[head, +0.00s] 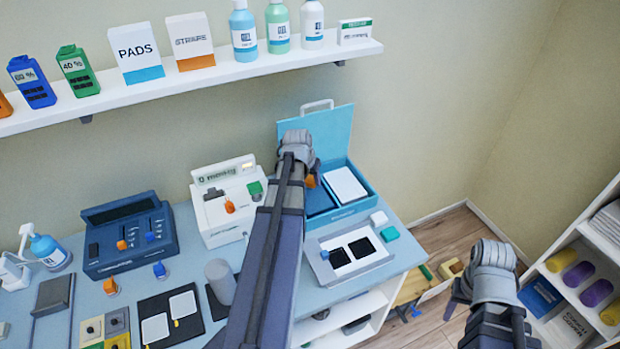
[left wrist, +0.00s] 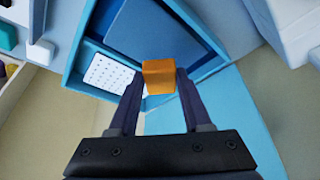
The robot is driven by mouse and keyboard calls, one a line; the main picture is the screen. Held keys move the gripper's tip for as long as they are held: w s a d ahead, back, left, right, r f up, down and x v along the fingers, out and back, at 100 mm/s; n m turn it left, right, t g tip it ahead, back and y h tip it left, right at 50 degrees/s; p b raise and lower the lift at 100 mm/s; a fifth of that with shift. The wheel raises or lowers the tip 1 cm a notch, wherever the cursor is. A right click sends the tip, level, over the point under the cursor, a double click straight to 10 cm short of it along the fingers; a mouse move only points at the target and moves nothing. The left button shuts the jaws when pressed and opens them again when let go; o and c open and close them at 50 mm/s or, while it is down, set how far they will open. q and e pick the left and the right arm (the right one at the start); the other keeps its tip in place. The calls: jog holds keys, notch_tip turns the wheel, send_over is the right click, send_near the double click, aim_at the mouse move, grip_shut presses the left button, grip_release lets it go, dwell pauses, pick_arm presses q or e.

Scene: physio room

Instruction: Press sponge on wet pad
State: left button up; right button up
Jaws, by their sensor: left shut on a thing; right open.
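My left gripper (left wrist: 158,82) is shut on an orange sponge (left wrist: 158,74), held over the open blue box. In the head view the arm hides most of this gripper, and only a bit of the sponge (head: 311,181) shows. The box (head: 343,211) has a raised lid. Inside are a flat blue pad (left wrist: 165,32) and a white piece, dotted with holes in the left wrist view (left wrist: 108,74) and plain in the head view (head: 345,184). I cannot tell which is wet, or whether the sponge touches anything. My right gripper (head: 457,300) is open and empty, right of the bench.
A white tray (head: 326,266) with two black pads is in front of the box. A teal block (head: 390,234) and a white block (head: 379,218) sit beside it. White (head: 228,228) and dark blue (head: 131,262) devices stand left. A shelf (head: 220,74) runs above.

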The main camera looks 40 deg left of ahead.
pick_arm(q)
jog(key=shift+f+b, duration=1.85)
jog(key=shift+f, duration=0.35)
jog(key=shift+f+b, duration=1)
jog(key=shift+b, duration=0.05)
dwell(0.8)
notch_tip(320, 180, up, 7)
jog(key=p, duration=0.7)
dwell(0.7)
notch_tip(320, 180, up, 6)
jog(key=r+p, duration=0.1)
jog(key=p, duration=0.6)
send_over(311, 195)
jog(key=shift+s+d+f, duration=0.1)
jog(key=shift+s+f, duration=0.15)
jog(key=shift+s, duration=0.15)
jog(key=shift+r, duration=0.4)
notch_tip(311, 195, down, 8)
jog(key=b, duration=0.7)
jog(key=shift+r, duration=0.35)
